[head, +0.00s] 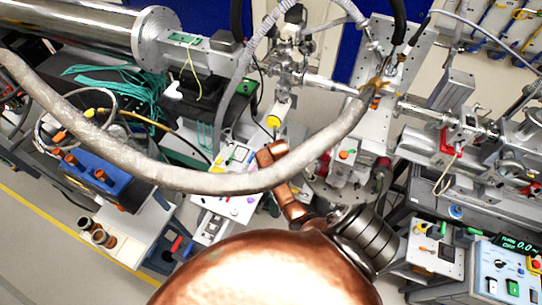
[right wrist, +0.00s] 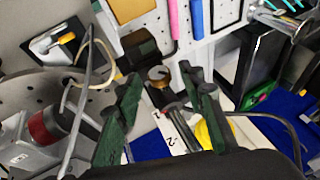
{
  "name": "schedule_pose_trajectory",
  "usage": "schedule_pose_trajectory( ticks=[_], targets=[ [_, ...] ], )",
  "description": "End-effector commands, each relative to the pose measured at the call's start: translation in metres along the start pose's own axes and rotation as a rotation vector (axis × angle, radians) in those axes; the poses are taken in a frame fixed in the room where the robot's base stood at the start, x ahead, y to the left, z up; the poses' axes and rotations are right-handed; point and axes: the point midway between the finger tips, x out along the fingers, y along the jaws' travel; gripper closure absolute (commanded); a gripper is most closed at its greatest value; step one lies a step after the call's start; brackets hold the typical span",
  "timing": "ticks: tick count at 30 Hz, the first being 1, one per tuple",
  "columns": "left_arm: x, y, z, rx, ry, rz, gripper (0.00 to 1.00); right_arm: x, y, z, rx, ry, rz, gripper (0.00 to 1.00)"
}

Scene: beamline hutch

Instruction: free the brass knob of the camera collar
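My right gripper (right wrist: 160,84) shows in the right wrist view with its two dark green fingers spread apart. A small round brass knob (right wrist: 158,75) with a dark centre shows between the fingertips, with gaps on both sides. I cannot tell how far in front of the fingers it is. Dark parts (right wrist: 165,97), possibly the collar, lie below the knob, and a black block (right wrist: 140,48) stands behind it. In the head view I cannot make out the knob, and no gripper shows clearly; the hose and copper vessel cover much of the middle.
A thick grey hose (head: 190,178) sweeps across the head view above a large copper vessel (head: 262,270). A blue box (head: 103,178) stands at left and a control box (head: 505,268) at lower right. A yellow part (right wrist: 215,132) lies close to the right-hand finger.

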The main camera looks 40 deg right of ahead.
Motion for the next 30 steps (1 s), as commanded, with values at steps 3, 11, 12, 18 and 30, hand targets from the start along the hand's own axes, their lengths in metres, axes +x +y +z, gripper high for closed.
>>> schedule_pose_trajectory(
  ticks=[3,11,12,18,30],
  targets=[
    [0.0001,0.0001,-0.0003,0.000,0.001,0.000,0.60,-0.0001,-0.0001,0.0000,0.000,0.000,0.000,0.64],
    [0.0000,0.0001,-0.0009,0.000,0.002,0.000,0.60,-0.0002,0.0001,0.0001,0.000,0.000,0.000,0.82],
    [0.0000,0.0000,-0.0009,0.000,0.002,0.000,0.60,-0.0002,0.0001,0.0002,0.000,0.000,0.000,0.85],
    [0.0000,0.0000,-0.0010,0.000,0.002,0.000,0.60,-0.0002,0.0002,0.0002,0.000,0.000,0.000,0.98],
    [0.0003,0.0001,-0.0011,0.000,0.002,0.000,0.60,-0.0003,-0.0014,0.0002,-0.015,-0.001,0.036,1.00]
  ],
)
